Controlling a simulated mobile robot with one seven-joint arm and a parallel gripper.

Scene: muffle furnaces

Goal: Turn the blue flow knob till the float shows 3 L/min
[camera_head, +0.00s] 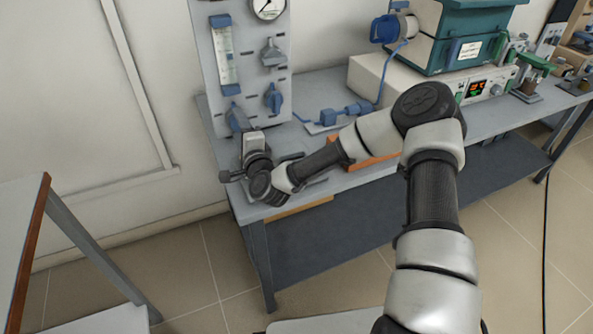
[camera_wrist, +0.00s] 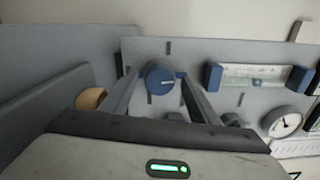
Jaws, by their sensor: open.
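The blue flow knob (camera_head: 237,117) is on the grey panel (camera_head: 213,75), below the flowmeter (camera_head: 226,57). In the head view my gripper (camera_head: 242,129) is up against the lower left of the panel. The flowmeter tube (camera_wrist: 254,77) lies sideways in the wrist view; its float and scale are too small to read.
A pressure gauge (camera_head: 268,8), a grey valve (camera_head: 272,52) and another blue valve (camera_head: 274,98) are on the same panel, to the right of the flowmeter. A teal furnace (camera_head: 455,38) stands farther right on the bench.

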